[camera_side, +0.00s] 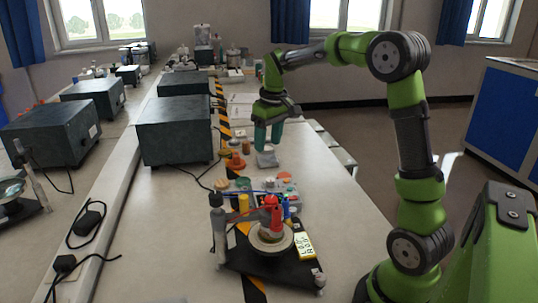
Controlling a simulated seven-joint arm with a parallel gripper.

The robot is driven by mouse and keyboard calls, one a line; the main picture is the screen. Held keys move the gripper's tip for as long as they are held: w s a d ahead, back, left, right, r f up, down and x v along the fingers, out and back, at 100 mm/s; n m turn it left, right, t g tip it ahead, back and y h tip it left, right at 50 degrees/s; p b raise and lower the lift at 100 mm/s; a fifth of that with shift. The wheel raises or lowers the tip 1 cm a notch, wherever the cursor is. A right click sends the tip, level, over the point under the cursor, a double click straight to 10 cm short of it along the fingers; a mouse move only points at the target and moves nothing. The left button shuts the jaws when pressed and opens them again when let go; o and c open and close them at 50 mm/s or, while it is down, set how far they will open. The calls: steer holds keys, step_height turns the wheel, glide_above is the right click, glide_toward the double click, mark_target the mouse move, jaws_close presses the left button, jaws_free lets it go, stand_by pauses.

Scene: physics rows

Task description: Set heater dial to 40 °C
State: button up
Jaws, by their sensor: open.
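My gripper (269,148) hangs in the air over the middle of the bench, its two teal fingers pointing down, open with nothing between them. A device on a black base plate (262,268) sits at the near end of the bench, well in front of and below my gripper. It carries a round pale-brown body (271,240) with a red part (272,212) on top. A small grey knob-like part (319,278) is at its right front corner; I cannot tell whether this is the heater dial. No temperature scale or setting is readable.
A yellow meter-like item (305,246) lies by the device's right side. Coloured small parts (236,162) and a cluttered board (262,188) lie between device and gripper. A large dark box (174,130) stands left. The bench's right strip (335,210) is clear.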

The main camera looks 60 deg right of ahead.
steer(key=n+g, duration=0.1)
steer(key=n, duration=0.1)
glide_above(270, 179)
steer(key=f, duration=0.1)
steer(key=shift+r+n, duration=0.6)
steer(key=shift+n, duration=0.5)
step_height(270, 179, down, 16)
steer(key=shift+f, duration=0.1)
jaws_close()
